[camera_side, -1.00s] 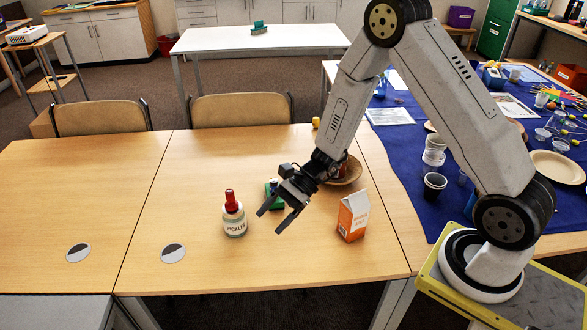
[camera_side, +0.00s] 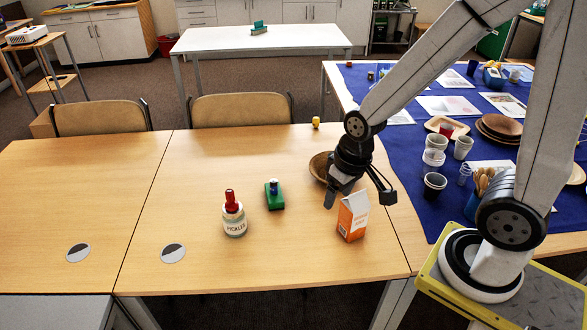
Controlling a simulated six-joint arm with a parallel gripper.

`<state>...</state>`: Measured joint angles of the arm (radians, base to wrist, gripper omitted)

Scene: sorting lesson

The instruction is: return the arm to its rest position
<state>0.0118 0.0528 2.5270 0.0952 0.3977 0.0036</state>
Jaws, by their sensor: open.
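My gripper (camera_side: 338,190) hangs over the right part of the wooden table (camera_side: 215,265), fingers pointing down and slightly left. It is open, with nothing seen between its fingers. It overlaps in the picture with a brown bowl (camera_side: 319,165) behind it, which it partly hides. An orange and white carton (camera_side: 353,216) stands just below it in the picture. I cannot tell whether the fingers touch the carton or the bowl.
A pickle jar with a red object on top (camera_side: 234,217) and a green block with a dark-topped piece (camera_side: 274,195) stand left of the gripper. A small yellow object (camera_side: 316,122) lies at the far edge. A crowded blue cloth (camera_side: 408,150) covers the right table. The left table half is clear.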

